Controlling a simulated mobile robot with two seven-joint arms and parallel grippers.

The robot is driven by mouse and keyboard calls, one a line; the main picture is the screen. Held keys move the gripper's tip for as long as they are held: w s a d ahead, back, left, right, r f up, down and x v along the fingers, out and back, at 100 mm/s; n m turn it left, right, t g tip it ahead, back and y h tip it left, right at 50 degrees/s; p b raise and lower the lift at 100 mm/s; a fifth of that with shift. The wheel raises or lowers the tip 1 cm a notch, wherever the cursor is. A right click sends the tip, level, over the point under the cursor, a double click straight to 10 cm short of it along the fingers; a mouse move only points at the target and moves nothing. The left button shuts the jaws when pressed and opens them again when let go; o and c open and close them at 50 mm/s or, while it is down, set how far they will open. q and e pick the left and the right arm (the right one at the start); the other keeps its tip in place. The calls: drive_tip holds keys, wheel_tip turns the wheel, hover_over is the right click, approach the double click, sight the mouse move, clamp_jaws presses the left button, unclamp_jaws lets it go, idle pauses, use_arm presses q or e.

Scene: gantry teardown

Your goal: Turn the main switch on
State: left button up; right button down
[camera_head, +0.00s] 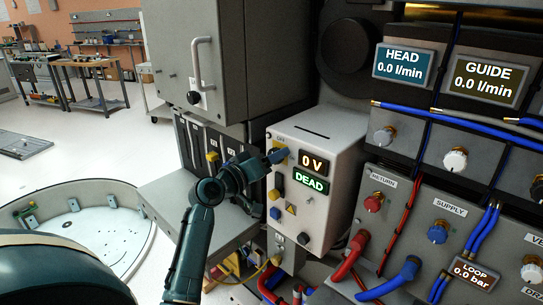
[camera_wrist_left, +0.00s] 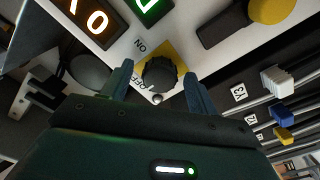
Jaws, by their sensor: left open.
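The main switch is a black rotary knob (camera_wrist_left: 159,74) on a yellow plate in the left wrist view, with ON and partly hidden OFF lettering beside it. My left gripper (camera_wrist_left: 158,85) is open, with one finger on each side of the knob; I cannot tell whether they touch it. In the head view my left gripper (camera_head: 275,158) is at the upper left of the grey control box (camera_head: 328,150) and hides most of the switch. The box's displays read 0 V (camera_head: 314,163) and DEAD (camera_head: 311,182). My right gripper is not in view.
Below the switch are a yellow knob (camera_head: 274,194) and a blue knob (camera_head: 275,213). A grey cabinet with a handle (camera_head: 196,65) stands above left. The panel with hoses and valves (camera_head: 440,215) is on the right. A round white basin (camera_head: 95,230) is at lower left.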

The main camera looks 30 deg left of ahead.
use_arm(q)
drive_tip(key=shift+w, duration=0.15)
drive_tip(key=shift+c, duration=0.2)
drive_tip(key=c, duration=1)
drive_tip(key=shift+o, duration=0.2)
